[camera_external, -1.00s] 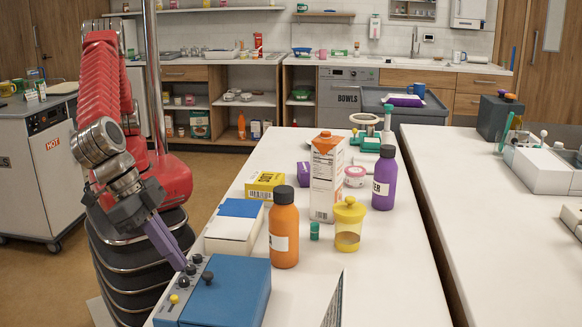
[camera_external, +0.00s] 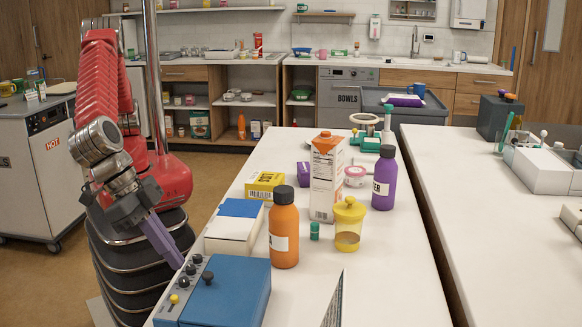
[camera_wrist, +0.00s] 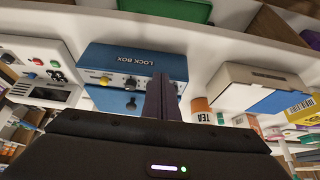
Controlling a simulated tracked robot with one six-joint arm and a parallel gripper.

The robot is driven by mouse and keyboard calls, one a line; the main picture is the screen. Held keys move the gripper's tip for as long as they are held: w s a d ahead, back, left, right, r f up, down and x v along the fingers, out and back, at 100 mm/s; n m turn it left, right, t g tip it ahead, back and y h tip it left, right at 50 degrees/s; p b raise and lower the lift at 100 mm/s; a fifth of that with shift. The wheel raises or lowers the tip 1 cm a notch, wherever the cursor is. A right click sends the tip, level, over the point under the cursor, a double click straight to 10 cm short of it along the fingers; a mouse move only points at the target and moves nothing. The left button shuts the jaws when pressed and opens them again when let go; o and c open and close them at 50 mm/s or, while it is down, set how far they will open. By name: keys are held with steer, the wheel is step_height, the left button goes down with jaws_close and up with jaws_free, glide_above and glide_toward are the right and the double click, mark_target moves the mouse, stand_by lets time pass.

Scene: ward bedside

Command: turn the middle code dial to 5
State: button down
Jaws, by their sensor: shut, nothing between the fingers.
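The blue lock box (camera_external: 230,293) stands at the near left edge of the white table. It also shows in the wrist view (camera_wrist: 165,63), with its "LOCK BOX" lettering. A yellow knob (camera_external: 174,299) is at the near end of the row. The numbers on the dials are too small to read. My gripper (camera_external: 179,265) is shut and empty, its purple-grey fingertips close beside the far dials. In the wrist view the fingers (camera_wrist: 161,96) hide part of the panel; contact cannot be told.
A white box with a blue lid (camera_external: 233,230) stands just behind the lock box. An orange bottle (camera_external: 284,238) stands to the right of both. A yellow-lidded jar (camera_external: 348,225) and a carton (camera_external: 324,178) are farther right. The table's front right is mostly clear.

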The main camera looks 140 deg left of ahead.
step_height(320, 180, up, 6)
stand_by(0.7)
steer(key=shift+w+d+r, duration=0.45)
steer(key=shift+w+r, duration=0.05)
steer(key=shift+w, duration=0.15)
steer(key=shift+f, duration=0.1)
steer(key=shift+f, duration=3.45)
steer(key=shift+w+a, duration=0.1)
steer(key=shift+a, duration=0.05)
